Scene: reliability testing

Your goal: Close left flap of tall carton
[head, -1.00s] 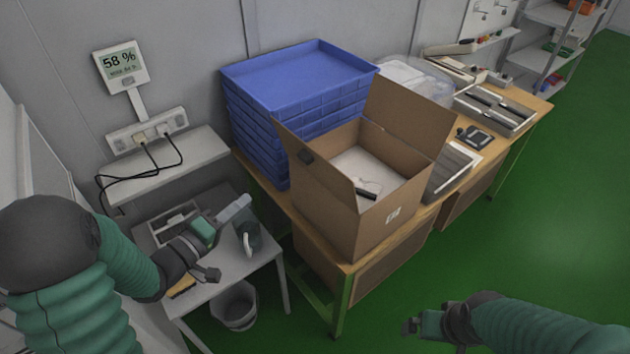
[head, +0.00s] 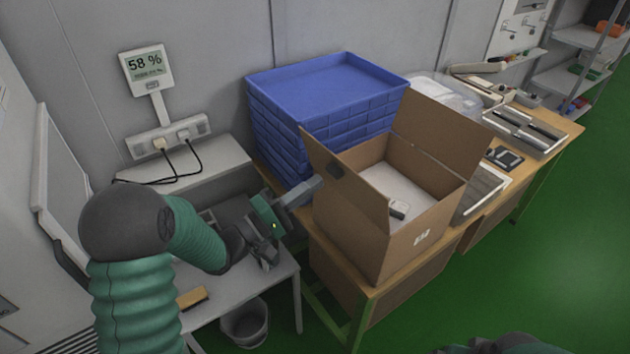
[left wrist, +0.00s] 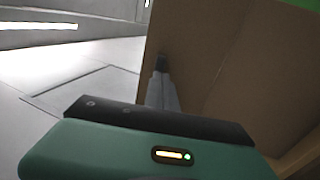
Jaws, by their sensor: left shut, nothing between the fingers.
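The tall brown carton (head: 400,235) stands open on the wooden table. Another flap (head: 440,135) stands up on the far right side. In the left wrist view, the shut fingers (left wrist: 160,80) point along the brown carton panel (left wrist: 225,65), which fills the right side. Only a dark part of my right arm shows at the bottom edge; its fingers are hidden.
A stack of blue trays (head: 325,90) stands close behind the carton. A grey side table (head: 235,290) lies under my left arm, with a bin (head: 245,325) below. Green floor is clear at right.

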